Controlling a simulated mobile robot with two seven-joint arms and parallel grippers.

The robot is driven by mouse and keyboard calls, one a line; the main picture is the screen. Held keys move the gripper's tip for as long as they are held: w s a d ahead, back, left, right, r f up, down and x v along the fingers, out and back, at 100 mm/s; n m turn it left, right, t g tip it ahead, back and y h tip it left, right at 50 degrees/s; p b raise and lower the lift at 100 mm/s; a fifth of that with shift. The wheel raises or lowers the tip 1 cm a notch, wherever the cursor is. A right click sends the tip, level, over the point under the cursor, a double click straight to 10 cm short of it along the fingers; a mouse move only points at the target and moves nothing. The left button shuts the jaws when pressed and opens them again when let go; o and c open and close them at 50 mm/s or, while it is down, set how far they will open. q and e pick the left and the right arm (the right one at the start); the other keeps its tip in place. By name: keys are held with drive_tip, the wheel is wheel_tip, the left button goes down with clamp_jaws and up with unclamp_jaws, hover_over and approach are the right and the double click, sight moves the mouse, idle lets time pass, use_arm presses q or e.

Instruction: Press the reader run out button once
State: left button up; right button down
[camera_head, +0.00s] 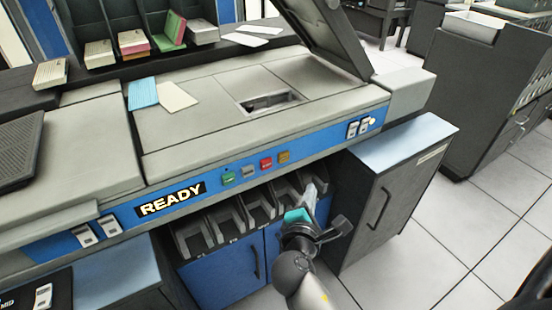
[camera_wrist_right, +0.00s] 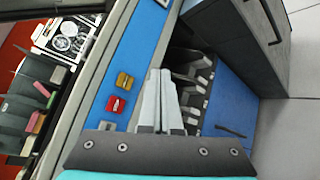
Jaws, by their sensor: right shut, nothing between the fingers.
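A row of small square buttons sits on the blue front strip of the card machine (camera_head: 215,110): a green button (camera_head: 228,177), a pale grey button (camera_head: 248,171), a red button (camera_head: 266,164) and a yellow button (camera_head: 284,156). Their labels are too small to read, so I cannot tell which is reader run out. In the right wrist view the red button (camera_wrist_right: 115,103) and yellow button (camera_wrist_right: 124,80) show left of the fingers. My right gripper (camera_head: 315,187) is shut and empty, below and right of the yellow button, apart from the buttons. My left gripper is not in view.
A lit READY sign (camera_head: 171,199) is left of the buttons. Open card stackers (camera_head: 225,222) lie under the strip. A dark cabinet (camera_head: 385,190) stands to the right. White switches (camera_head: 358,128) are at the strip's right end. The floor at right is clear.

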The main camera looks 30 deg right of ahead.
sight(284, 158)
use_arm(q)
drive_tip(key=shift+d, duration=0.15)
use_arm(e)
drive_tip(key=shift+r, duration=0.1)
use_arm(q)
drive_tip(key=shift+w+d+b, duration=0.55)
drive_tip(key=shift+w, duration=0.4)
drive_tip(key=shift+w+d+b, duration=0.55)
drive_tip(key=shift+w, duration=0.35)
use_arm(e)
drive_tip(key=w, duration=0.8)
drive_tip(key=shift+w+a, duration=0.3)
drive_tip(key=shift+w, duration=0.1)
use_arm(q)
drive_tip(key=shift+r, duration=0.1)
use_arm(e)
drive_tip(key=shift+w, duration=0.1)
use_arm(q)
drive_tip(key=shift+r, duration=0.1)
use_arm(e)
drive_tip(key=shift+w, duration=0.3)
